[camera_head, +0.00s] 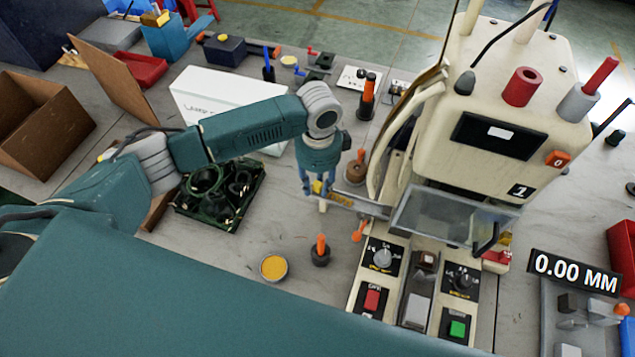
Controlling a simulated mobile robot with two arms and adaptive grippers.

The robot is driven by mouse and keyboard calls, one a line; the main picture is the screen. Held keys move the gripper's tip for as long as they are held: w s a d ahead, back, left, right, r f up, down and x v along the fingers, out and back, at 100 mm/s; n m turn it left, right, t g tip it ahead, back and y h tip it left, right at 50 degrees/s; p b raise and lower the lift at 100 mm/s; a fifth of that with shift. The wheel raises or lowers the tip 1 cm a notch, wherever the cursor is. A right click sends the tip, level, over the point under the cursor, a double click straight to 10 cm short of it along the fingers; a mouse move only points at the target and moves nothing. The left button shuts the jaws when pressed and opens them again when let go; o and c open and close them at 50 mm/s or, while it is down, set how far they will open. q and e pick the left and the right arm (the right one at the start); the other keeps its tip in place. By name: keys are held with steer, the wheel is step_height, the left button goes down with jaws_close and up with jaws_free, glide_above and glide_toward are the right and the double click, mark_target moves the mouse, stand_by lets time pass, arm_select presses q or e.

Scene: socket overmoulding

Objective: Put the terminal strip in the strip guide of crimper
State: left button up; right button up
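The cream crimper (470,110) stands right of centre, with a clear guard (445,215) at its front. A narrow metal guide (362,206) sticks out from its left side. A small brass-yellow piece (341,198) shows at the guide's outer end; it may be the terminal strip, but it is too small to tell. My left gripper (318,188) points down just left of this end, close to the brass-yellow piece. Something blue and yellow shows around its fingertips, and I cannot tell whether they hold anything. My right gripper is not in view.
A black crate of cables (210,225), a white box (195,98) and an open cardboard box (85,130) are on the left. An orange-handled tool (320,250) and a round yellow-topped tin (274,267) stand in front. Control buttons (372,299) lie before the crimper.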

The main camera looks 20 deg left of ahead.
arm_select(q)
steer(key=shift+s+f, duration=0.1)
steer(key=shift+f, duration=0.1)
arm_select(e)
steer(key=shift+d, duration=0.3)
arm_select(q)
steer(key=shift+r, duration=0.25)
step_height(320, 180, up, 12)
steer(key=b, duration=0.2)
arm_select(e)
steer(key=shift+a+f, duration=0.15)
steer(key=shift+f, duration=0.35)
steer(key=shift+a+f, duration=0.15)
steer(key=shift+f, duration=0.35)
arm_select(q)
steer(key=shift+f, duration=0.15)
